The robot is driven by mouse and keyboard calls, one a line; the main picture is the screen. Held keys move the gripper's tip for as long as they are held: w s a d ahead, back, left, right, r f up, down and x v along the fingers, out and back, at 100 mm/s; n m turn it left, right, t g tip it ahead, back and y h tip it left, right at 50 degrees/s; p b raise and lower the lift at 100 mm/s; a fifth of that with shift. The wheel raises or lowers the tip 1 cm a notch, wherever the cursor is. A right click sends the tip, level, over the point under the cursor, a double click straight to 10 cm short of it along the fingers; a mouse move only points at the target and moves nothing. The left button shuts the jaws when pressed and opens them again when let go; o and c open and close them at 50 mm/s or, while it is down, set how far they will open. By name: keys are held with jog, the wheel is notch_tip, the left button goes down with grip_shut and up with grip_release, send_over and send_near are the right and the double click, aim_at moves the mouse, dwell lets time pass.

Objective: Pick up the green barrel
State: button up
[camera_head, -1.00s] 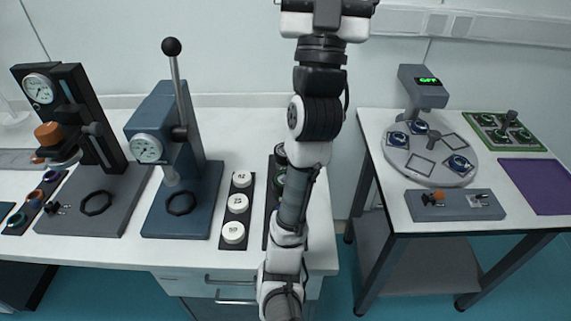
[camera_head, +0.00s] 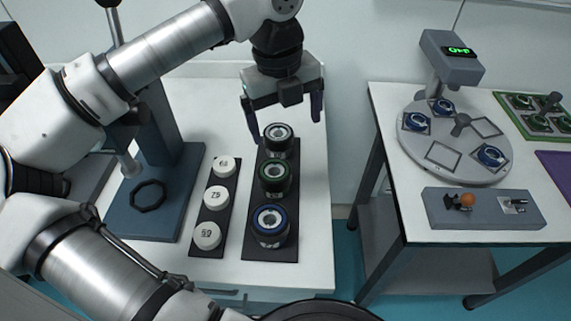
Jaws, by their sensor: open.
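The green barrel (camera_head: 274,176) is a dark cylinder with a green ring, standing upright in the middle of a black strip holder (camera_head: 256,244) on the white table. A black barrel (camera_head: 278,138) stands behind it and a blue barrel (camera_head: 270,226) in front of it, on the same holder. My gripper (camera_head: 286,127) is open and points down, with its fingers apart around and above the black barrel, behind the green barrel. I see nothing between the fingers. Whether the fingers touch the black barrel I cannot tell.
A strip of white numbered caps (camera_head: 215,196) lies left of the barrels, with a blue press (camera_head: 160,205) beyond it. Across a gap, the right table holds a round grey plate (camera_head: 455,172) with blue-ringed parts and a grey block (camera_head: 484,209).

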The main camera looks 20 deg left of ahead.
jog(key=a+f, duration=0.2)
jog(key=a, duration=0.1)
jog(key=p, duration=0.1)
send_over(275, 171)
jog(key=shift+n+g+y, duration=0.3)
jog(key=shift+n+y, duration=0.1)
notch_tip(275, 171, down, 7)
jog(key=shift+s+a+r, duration=0.1)
jog(key=shift+r, duration=0.1)
jog(key=shift+f+p, duration=1.3)
jog(key=shift+f, duration=1.7)
jog(key=shift+c, duration=0.4)
jog(key=c, duration=1)
jog(key=shift+c, duration=0.3)
jog(key=shift+r, duration=0.15)
